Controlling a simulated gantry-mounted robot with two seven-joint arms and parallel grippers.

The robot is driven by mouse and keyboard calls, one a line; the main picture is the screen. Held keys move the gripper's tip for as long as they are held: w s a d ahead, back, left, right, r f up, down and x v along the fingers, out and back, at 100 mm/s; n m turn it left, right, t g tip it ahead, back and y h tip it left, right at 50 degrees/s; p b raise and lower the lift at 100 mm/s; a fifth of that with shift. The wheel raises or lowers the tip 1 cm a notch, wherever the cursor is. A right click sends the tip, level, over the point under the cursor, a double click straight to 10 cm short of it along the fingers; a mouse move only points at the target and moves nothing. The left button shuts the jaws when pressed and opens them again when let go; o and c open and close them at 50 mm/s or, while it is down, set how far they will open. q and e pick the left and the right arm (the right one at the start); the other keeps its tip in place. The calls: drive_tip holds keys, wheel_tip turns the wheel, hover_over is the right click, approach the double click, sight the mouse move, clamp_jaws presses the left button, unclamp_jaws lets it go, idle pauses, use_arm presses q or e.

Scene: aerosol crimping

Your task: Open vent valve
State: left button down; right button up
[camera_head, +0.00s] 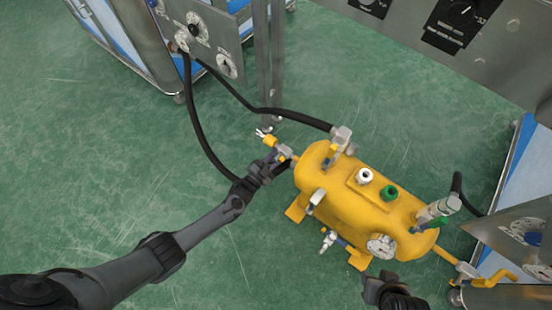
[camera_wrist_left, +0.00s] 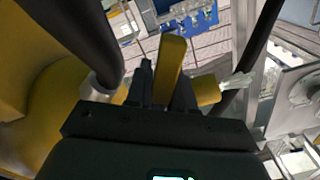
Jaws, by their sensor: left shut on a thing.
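A yellow tank (camera_head: 335,195) stands on the floor right of centre in the head view. A small vent valve with a yellow part (camera_head: 270,141) and a pale tip sticks out from its upper left end. My left gripper (camera_head: 282,155) is at this valve. In the left wrist view its fingers (camera_wrist_left: 166,85) are shut on a yellow valve handle (camera_wrist_left: 171,62). A yellow fitting with a pale nozzle (camera_wrist_left: 238,82) shows to the right of the handle. My right gripper (camera_head: 385,289) is at the bottom edge, below the tank. Its opening cannot be made out.
Black hoses (camera_head: 205,146) run from a panel at the upper left, one reaching the tank's top. A round gauge (camera_head: 381,247) and green fittings (camera_head: 389,193) sit on the tank. Steel cabinets stand at the upper left and right. Green floor (camera_head: 120,170) is clear at left.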

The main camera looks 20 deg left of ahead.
use_arm(q)
drive_tip(key=shift+a+r+m, duration=0.15)
drive_tip(key=shift+a+m, duration=0.05)
drive_tip(key=shift+m, duration=0.2)
drive_tip(key=c, duration=1.1)
unclamp_jaws()
drive_tip(key=shift+o, duration=0.2)
